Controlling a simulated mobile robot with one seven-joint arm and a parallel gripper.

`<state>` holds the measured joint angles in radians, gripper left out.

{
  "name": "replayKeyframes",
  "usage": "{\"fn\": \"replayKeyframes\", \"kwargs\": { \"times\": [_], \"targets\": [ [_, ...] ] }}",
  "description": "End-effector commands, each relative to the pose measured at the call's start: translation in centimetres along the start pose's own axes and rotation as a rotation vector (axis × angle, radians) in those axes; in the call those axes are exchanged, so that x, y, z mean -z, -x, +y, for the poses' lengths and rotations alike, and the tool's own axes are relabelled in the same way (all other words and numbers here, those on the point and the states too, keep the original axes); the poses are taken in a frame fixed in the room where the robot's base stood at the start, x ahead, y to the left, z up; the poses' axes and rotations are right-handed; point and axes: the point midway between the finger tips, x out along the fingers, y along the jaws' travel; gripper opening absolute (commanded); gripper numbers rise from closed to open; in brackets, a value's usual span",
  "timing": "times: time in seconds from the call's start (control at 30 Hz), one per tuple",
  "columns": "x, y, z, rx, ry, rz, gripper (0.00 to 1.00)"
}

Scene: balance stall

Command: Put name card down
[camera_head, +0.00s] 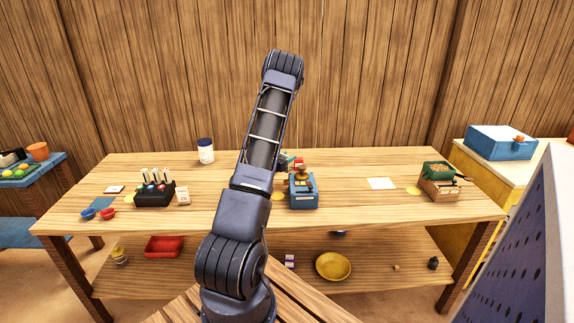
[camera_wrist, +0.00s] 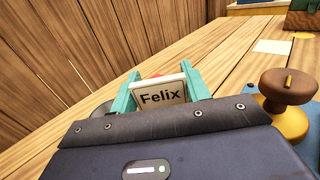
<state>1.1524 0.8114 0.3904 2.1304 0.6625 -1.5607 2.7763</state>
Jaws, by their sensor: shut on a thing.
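The card stands upright and tilts slightly in the picture. Whether its lower edge touches the table is hidden by my gripper body. In the head view my arm hides most of the gripper; a bit of teal shows just left of the blue balance-like device (camera_head: 304,197). A small red patch shows behind the card.
The brown knob (camera_wrist: 288,88) of the device is close on the right. A white sheet (camera_head: 382,183) lies right of it on the table (camera_head: 345,207), before a wooden crate (camera_head: 438,190). A black holder (camera_head: 155,198), small sign (camera_head: 183,195) and white jar (camera_head: 206,151) stand left.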

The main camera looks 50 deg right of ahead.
Motion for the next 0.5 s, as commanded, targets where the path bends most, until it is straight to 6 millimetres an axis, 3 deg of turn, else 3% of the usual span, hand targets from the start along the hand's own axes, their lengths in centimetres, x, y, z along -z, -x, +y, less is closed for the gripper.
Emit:
{"fn": "replayKeyframes", "kwargs": {
  "times": [0.3,0.5],
  "targets": [
    [3.2,0.0,0.0,0.001,0.001,0.002,0.12],
    [3.6,0.0,0.0,0.001,-0.001,-0.001,0.12]
  ]
}}
